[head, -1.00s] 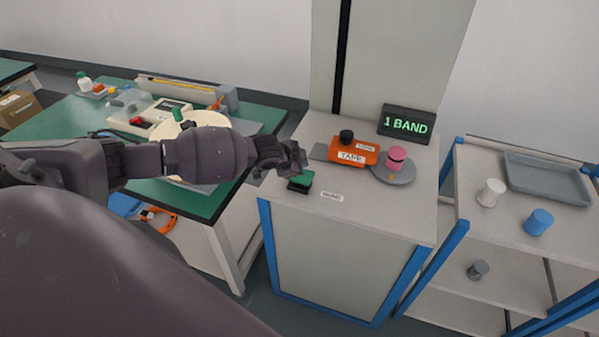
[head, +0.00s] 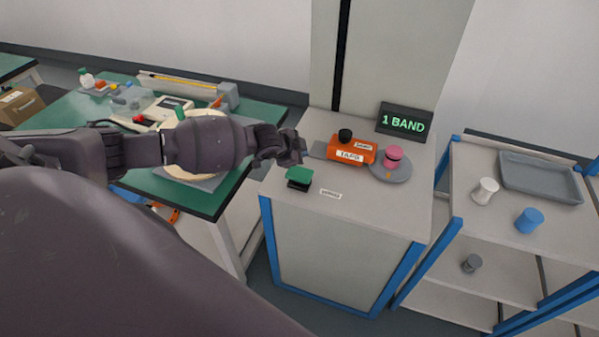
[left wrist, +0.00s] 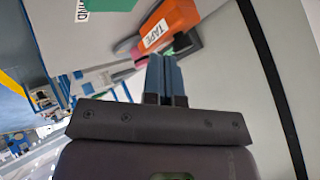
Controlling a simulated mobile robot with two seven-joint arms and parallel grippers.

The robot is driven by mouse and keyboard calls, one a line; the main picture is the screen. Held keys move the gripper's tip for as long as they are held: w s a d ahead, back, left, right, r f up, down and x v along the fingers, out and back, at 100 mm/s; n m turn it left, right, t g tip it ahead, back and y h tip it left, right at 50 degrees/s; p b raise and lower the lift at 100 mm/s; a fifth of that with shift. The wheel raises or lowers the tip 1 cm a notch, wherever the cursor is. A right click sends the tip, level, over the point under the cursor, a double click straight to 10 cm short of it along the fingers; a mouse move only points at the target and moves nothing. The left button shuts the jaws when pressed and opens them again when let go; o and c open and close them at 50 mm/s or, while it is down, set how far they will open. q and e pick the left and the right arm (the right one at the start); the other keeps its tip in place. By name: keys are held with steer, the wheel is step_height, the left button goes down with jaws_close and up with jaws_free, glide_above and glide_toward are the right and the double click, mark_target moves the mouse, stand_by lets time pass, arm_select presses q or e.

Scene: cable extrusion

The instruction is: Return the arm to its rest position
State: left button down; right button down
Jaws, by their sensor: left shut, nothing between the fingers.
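My left arm reaches in from the left of the head view, over the green-topped table. My left gripper (head: 299,146) is above the left edge of the cabinet top, left of the orange tape unit (head: 352,150). In the left wrist view its two fingers (left wrist: 164,75) are together with nothing between them. The orange tape unit (left wrist: 170,20) shows beyond the fingertips there. A green-topped black block (head: 299,176) sits on the cabinet just below the gripper in the picture, apart from it. My right gripper is not in view.
The cabinet top (head: 385,205) also carries a pink spool (head: 394,155) on a grey disc and a "1 BAND" display (head: 404,121). A shelf unit at right holds a white spool (head: 485,190), a blue spool (head: 529,220) and a grey tray (head: 540,178). The green table (head: 262,115) holds several items.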

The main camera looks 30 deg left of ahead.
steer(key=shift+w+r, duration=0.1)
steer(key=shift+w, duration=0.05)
